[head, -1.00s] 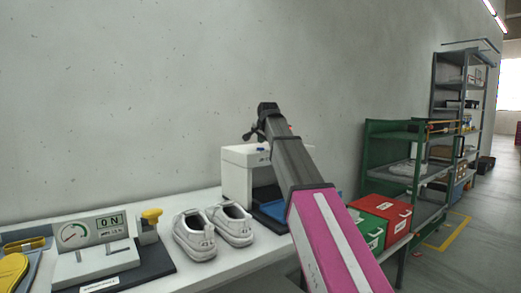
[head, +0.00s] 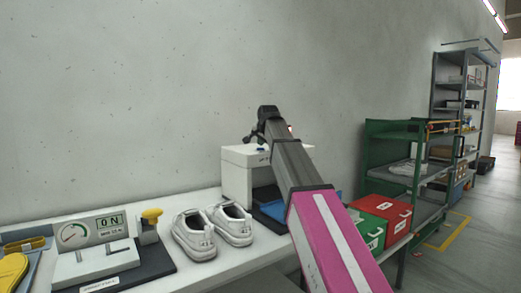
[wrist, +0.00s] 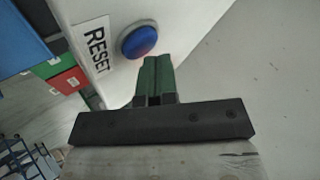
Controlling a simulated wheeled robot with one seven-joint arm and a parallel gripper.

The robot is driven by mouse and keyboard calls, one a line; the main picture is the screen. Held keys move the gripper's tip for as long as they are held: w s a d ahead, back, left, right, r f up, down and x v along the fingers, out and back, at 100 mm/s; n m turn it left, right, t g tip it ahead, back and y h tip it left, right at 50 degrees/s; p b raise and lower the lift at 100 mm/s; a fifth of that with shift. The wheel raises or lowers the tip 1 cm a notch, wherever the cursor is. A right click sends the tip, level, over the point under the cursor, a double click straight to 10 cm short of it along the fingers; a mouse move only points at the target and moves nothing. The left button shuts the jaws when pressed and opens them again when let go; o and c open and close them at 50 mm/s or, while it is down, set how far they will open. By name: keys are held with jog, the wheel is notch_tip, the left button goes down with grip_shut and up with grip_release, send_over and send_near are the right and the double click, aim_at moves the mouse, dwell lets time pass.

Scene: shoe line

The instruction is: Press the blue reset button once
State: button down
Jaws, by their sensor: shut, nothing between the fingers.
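The blue reset button (wrist: 139,40) is a round dome on the white face of a box, beside a white label reading RESET (wrist: 97,50). In the head view, the white box (head: 236,178) stands on the bench against the wall, partly behind my arm. My gripper (wrist: 155,60) has its green fingers closed together with nothing between them. In the wrist view, the fingertips are just below and right of the button. I cannot tell whether they touch the box. In the head view, my gripper (head: 250,140) is small and dark above the box top.
White shoes (head: 212,232) stand on the bench (head: 205,277) left of the box. A gauge stand (head: 92,232) with a yellow knob is further left. Red (head: 384,212) and green (head: 370,236) boxes and a green rack (head: 392,130) are to the right.

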jog(key=shift+f, duration=0.4)
dwell(0.3)
jog(key=shift+r, duration=0.9)
jog(key=shift+r, duration=2.55)
